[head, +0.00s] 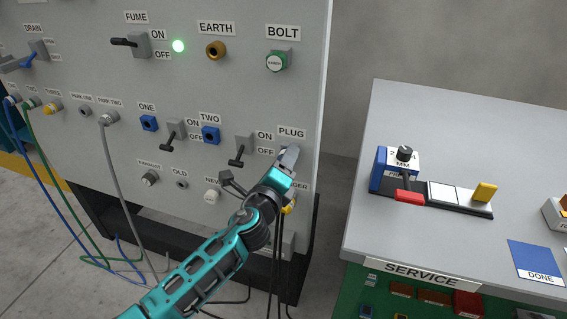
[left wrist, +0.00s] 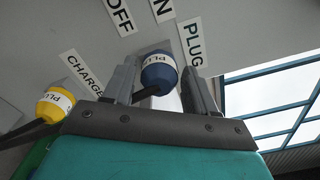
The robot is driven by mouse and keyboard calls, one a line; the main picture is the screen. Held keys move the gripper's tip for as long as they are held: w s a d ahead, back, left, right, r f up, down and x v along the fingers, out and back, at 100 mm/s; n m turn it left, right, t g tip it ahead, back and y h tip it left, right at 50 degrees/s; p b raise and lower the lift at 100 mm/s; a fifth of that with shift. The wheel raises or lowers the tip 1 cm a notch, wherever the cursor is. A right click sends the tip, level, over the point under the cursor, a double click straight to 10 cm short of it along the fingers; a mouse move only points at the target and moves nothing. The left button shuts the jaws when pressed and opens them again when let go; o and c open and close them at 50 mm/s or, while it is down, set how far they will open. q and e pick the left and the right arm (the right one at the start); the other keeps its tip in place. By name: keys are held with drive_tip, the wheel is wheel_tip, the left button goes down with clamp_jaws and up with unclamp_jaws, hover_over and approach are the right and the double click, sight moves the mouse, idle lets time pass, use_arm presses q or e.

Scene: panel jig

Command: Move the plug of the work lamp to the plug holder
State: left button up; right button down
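The blue plug (left wrist: 158,72) has a white band with lettering and a black cable. In the left wrist view it is between the two fingers of my left gripper (left wrist: 162,85), which look closed against its sides. In the head view my left gripper (head: 287,160) is at the panel just below the PLUG label (head: 291,132); it hides the plug and the holder there. I cannot tell whether the plug is seated. A yellow plug (left wrist: 54,104) is at the CHARGER label, left of the gripper; part of it shows in the head view (head: 289,208). My right gripper is not in view.
The grey panel (head: 90,70) carries switches, sockets and cables. A switch (head: 243,148) is close left of my gripper. Black cables (head: 281,260) hang below. A service table (head: 440,120) with a fixture (head: 430,185) stands right, past a gap.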

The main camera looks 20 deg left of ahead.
use_arm(q)
drive_tip(key=shift+o, duration=1)
drive_tip(key=s, duration=1.3)
drive_tip(key=shift+a, duration=0.25)
drive_tip(key=s+a+f+n+g+h+p, duration=0.1)
drive_tip(key=s+f+n+g+p, duration=0.2)
drive_tip(key=s+f+n+g, duration=0.4)
drive_tip(key=s+f+n, duration=0.6)
drive_tip(key=f+n, duration=0.2)
drive_tip(key=n, duration=0.6)
drive_tip(key=shift+s+a+n, duration=0.2)
drive_tip(key=shift+s+n, duration=0.2)
